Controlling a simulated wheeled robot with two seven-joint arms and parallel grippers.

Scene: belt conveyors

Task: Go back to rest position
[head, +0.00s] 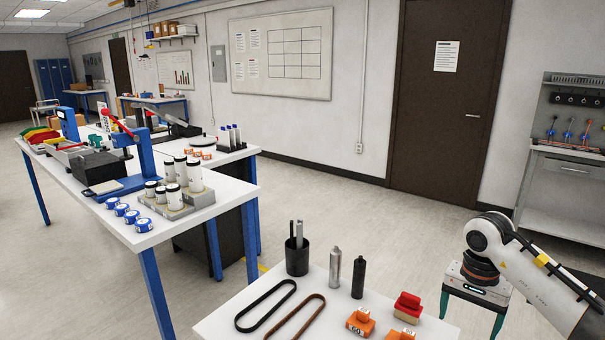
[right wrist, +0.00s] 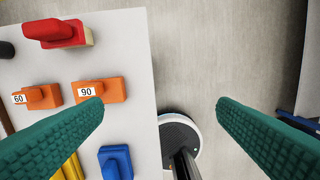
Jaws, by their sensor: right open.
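My right gripper (head: 469,322) points down on the right of the head view, just beyond the right edge of the near table (head: 235,320). Its two teal fingers are wide apart with nothing between them. In the right wrist view, the right gripper (right wrist: 160,120) straddles the table edge, with the left finger over the table and the right finger over the floor. My left gripper is not in view.
The near table holds orange blocks marked 60 (right wrist: 38,97) and 90 (right wrist: 100,90), a red block (right wrist: 58,32), a blue block (right wrist: 115,162), belts (head: 265,305), bottles and a black cup (head: 297,256). A workbench (head: 230,190) stands left; floor between is clear.

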